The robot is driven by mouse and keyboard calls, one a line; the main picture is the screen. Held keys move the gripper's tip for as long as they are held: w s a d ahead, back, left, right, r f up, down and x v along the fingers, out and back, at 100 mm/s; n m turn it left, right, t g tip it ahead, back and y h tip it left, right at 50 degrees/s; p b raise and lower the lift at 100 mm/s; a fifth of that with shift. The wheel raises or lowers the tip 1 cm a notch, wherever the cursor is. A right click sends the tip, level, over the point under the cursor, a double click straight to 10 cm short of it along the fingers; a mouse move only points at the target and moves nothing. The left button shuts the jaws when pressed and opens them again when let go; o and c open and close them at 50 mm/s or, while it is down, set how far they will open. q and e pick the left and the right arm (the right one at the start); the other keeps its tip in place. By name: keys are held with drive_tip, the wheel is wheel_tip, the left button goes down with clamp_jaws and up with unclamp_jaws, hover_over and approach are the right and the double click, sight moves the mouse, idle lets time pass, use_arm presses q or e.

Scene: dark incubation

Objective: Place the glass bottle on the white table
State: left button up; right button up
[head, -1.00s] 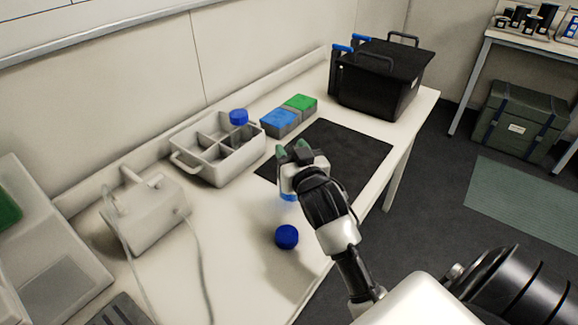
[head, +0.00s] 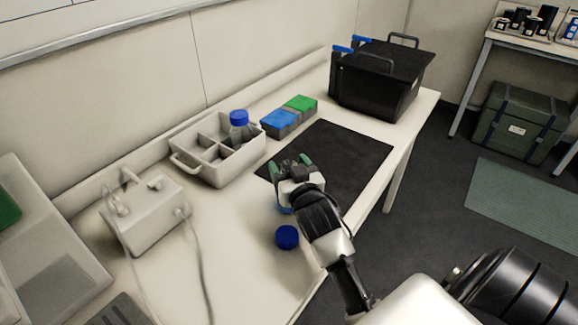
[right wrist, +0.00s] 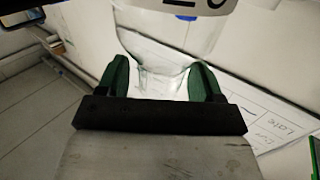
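My right gripper (head: 291,165) is above the white table (head: 225,255), at the near left edge of the black mat. Its green fingertips are spread. In the right wrist view the fingers (right wrist: 160,80) stand either side of the narrow part of a clear glass bottle (right wrist: 165,45) with a white label at the top; a thin gap seems to show on each side. That bottle is hard to make out in the head view, and I cannot tell whether it rests on the table. Another glass bottle with a blue cap (head: 239,118) stands in the divided tray. My left gripper is out of view.
A loose blue cap (head: 287,237) lies just below the gripper. The divided tray (head: 188,165), blue and green boxes (head: 281,121) and a black bin (head: 375,92) line the back. A white device (head: 145,212) with cables is at left.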

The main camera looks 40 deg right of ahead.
drive_tip(key=shift+r, duration=0.2)
drive_tip(key=b+v, duration=0.1)
drive_tip(key=v, duration=1.1)
drive_tip(key=shift+f, duration=0.1)
